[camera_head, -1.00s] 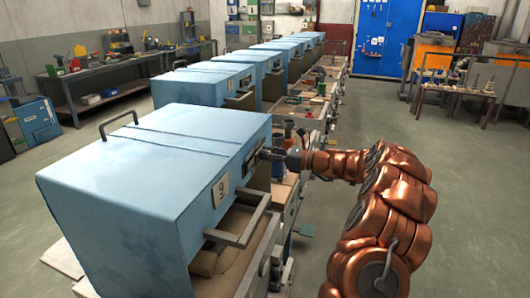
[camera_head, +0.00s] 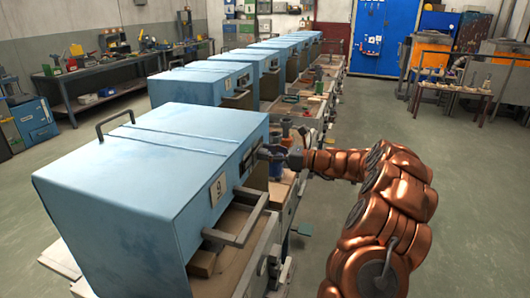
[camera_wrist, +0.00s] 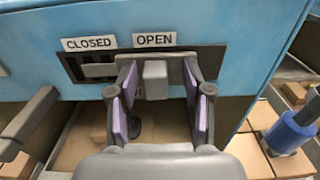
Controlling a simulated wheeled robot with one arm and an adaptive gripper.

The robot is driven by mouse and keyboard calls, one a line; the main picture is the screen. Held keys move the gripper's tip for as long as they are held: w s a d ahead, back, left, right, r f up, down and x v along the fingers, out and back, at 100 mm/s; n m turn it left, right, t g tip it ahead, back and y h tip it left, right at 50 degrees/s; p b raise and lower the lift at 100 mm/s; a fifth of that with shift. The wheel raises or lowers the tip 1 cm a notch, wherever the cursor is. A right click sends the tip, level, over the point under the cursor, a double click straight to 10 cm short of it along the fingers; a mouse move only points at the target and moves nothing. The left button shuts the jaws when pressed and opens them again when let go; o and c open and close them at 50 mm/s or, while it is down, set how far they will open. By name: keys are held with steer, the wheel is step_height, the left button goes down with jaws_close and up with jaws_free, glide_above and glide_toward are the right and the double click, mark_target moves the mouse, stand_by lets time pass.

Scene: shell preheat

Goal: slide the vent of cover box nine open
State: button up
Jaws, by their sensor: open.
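Cover box nine (camera_head: 140,165) is the large light-blue box at the front left, with a "9" plate on its right-hand face. Its vent (camera_wrist: 95,66) is a dark slotted recess in the wrist view, labelled CLOSED at left and OPEN at right. The vent's grey knob (camera_wrist: 155,80) stands under the OPEN label, and slots show under CLOSED. My gripper (camera_wrist: 160,93) is open, with one purple-padded finger on each side of the knob and visible gaps between. In the head view my gripper (camera_head: 264,154) is at the vent face, its fingertips hard to make out.
A grey bar handle (camera_head: 243,222) juts from the box's lower front, left of my gripper in the wrist view. A blue cylinder (camera_wrist: 288,133) stands on blocks at right. More blue boxes (camera_head: 200,87) line the bench behind.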

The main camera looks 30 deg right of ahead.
steer(key=v, duration=1.1)
steer(key=shift+s, duration=0.15)
